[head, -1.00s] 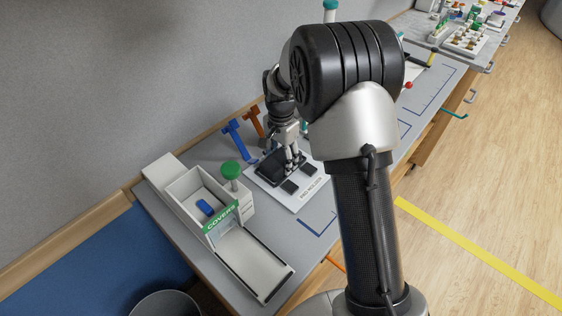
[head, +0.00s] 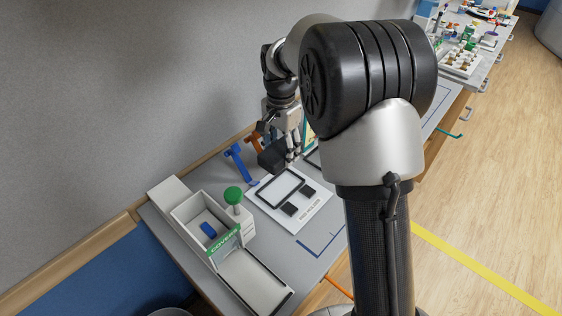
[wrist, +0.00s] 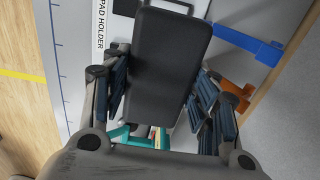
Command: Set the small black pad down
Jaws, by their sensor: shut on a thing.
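A small black pad (head: 272,157) is held in my gripper (head: 289,147), raised above the back of the white pad holder plate (head: 262,205). In the wrist view the pad (wrist: 168,60) is a long dark slab with rounded corners between the two fingers of my gripper (wrist: 158,88). The fingers are on either side of it. The holder's large black-outlined slot is empty in the head view.
A blue clamp-like piece (head: 240,162) and an orange one (head: 255,141) stand behind the holder. A white COVERS box (head: 190,208) with a blue item (head: 208,230) inside and a green knob (head: 233,195) are at left. A blue corner mark (head: 323,246) lies on clear bench in front.

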